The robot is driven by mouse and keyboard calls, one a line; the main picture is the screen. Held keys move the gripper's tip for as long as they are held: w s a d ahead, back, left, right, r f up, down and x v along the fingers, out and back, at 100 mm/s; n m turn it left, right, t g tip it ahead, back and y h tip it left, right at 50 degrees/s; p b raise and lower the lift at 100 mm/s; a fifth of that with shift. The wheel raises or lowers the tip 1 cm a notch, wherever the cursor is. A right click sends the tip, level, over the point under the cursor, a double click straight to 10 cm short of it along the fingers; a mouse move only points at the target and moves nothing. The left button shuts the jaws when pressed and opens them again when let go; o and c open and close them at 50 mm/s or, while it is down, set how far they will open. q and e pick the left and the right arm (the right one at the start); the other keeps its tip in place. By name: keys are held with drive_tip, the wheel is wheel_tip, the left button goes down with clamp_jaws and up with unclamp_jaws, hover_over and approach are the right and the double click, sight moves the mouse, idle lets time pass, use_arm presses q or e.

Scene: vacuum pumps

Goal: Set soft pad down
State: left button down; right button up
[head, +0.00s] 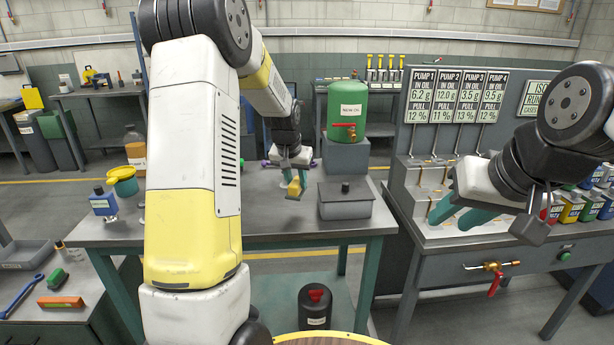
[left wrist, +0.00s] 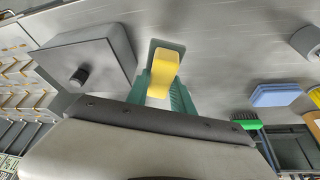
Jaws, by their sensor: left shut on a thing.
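The soft pad (head: 294,188) is a small yellow block with a darker grey part at its end. It is held over the grey table at the back. In the left wrist view the yellow block (left wrist: 163,72) sits between the green fingers, with the grey part beyond it. My left gripper (head: 296,179) is shut on it. I cannot tell whether the pad touches the table top. My right gripper (head: 461,214) is at the right, in front of the pump bench; its teal fingers are apart and nothing shows between them.
A grey lidded box (head: 345,202) stands just right of the pad. Behind stands a green drum (head: 347,112) with a red tap. The table (head: 200,232) is clear around the pad's left and front.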

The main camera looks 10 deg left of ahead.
use_arm(q)
drive_tip(key=shift+f, duration=0.1)
drive_tip(key=shift+f, duration=2.4)
drive_tip(key=shift+f, duration=0.15)
drive_tip(key=shift+f, duration=0.6)
drive_tip(key=shift+f, duration=0.3)
drive_tip(key=c, duration=1)
unclamp_jaws()
